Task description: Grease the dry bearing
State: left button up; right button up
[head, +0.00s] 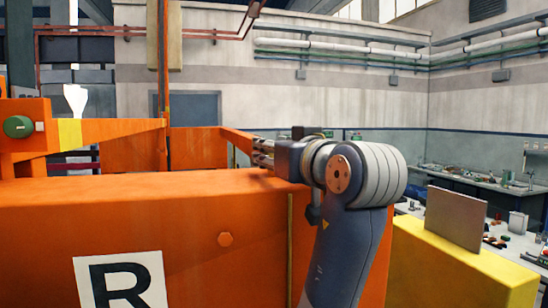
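My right arm rises from the lower right. Its gripper (264,153) points left, just above the top of a large orange housing (120,215). The fingers are small and partly hidden by the wrist, so I cannot tell whether they are open or shut, or hold anything. No bearing is clearly recognisable, and no grease tool is clearly visible. A green round cap (18,127) sits on an orange block at the left, apart from the gripper. My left gripper is out of view.
An orange beam with a yellow band (69,133) and an upright orange post (164,90) stand behind the housing. A yellow block (450,270) with an upright grey plate (455,217) is at the right. Cluttered benches (470,182) line the right wall.

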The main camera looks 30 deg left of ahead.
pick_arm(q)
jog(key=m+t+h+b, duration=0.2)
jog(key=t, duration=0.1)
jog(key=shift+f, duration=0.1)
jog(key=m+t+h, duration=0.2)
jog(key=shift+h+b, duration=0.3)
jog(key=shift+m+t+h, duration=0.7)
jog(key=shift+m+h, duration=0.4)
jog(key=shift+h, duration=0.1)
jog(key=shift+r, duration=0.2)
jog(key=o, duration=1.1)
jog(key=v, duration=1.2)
